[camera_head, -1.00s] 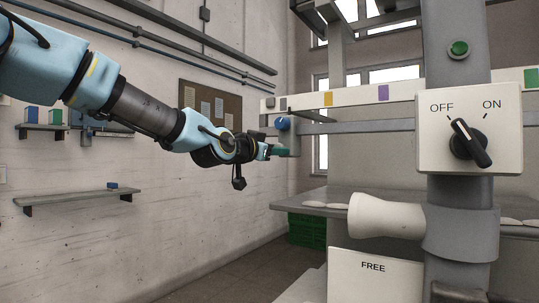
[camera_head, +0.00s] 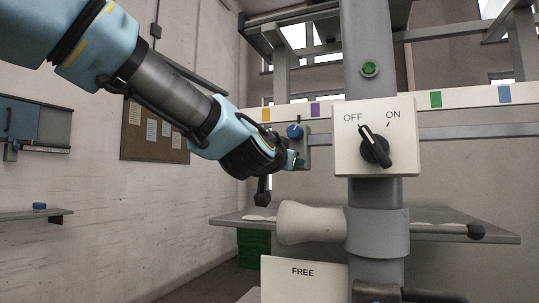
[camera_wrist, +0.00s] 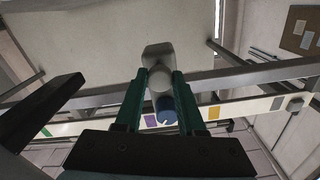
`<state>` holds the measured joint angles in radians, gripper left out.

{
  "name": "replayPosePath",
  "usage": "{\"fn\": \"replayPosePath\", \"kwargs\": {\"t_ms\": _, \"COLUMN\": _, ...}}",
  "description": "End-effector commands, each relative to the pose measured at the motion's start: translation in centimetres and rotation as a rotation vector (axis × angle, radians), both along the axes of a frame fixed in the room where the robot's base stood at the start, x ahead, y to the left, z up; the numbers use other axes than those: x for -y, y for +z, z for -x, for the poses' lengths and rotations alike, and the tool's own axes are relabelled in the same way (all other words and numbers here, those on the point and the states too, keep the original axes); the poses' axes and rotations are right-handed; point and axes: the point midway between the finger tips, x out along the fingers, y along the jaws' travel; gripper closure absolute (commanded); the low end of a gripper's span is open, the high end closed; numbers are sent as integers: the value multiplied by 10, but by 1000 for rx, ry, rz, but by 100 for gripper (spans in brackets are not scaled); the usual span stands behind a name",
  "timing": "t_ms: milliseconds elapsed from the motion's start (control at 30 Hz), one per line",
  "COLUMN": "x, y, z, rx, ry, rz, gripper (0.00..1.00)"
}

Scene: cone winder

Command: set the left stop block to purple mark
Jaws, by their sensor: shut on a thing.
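The left stop block (camera_head: 303,153) is a small grey block with a blue knob (camera_head: 294,131). It sits on the rail below the white scale strip, right of the orange mark (camera_head: 266,115) and just left of the purple mark (camera_head: 315,109). My gripper (camera_head: 294,161) is at the block. In the wrist view, the teal fingers of my gripper (camera_wrist: 160,88) are shut on the block's round grey part (camera_wrist: 160,78), with the blue knob (camera_wrist: 166,112) showing between them. The purple mark (camera_wrist: 150,120) and orange mark (camera_wrist: 213,113) lie on either side of the knob.
A grey post with a white OFF/ON switch box (camera_head: 375,137) stands right of my gripper. A pale cone (camera_head: 308,222) and a shelf (camera_head: 460,234) lie below. Green (camera_head: 436,99) and blue (camera_head: 505,94) marks are farther right. A FREE sign (camera_head: 303,280) is low in front.

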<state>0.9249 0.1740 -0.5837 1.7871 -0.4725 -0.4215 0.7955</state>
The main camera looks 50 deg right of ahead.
Motion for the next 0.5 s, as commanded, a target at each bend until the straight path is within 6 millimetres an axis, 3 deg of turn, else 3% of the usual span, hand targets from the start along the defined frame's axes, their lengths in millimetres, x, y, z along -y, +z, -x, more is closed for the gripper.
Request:
{"fn": "replayPosePath", "kwargs": {"t_ms": 33, "x": 3, "y": 3, "z": 11, "rx": -2, "ry": -7, "rz": -4, "gripper": 100}}
{"fn": "replayPosePath", "kwargs": {"t_ms": 200, "x": 8, "y": 2, "z": 30, "rx": -1, "ry": -5, "rz": -3, "gripper": 100}}
{"fn": "replayPosePath", "kwargs": {"t_ms": 500, "x": 12, "y": 0, "z": 43, "rx": 1, "ry": -3, "rz": -2, "gripper": 100}}
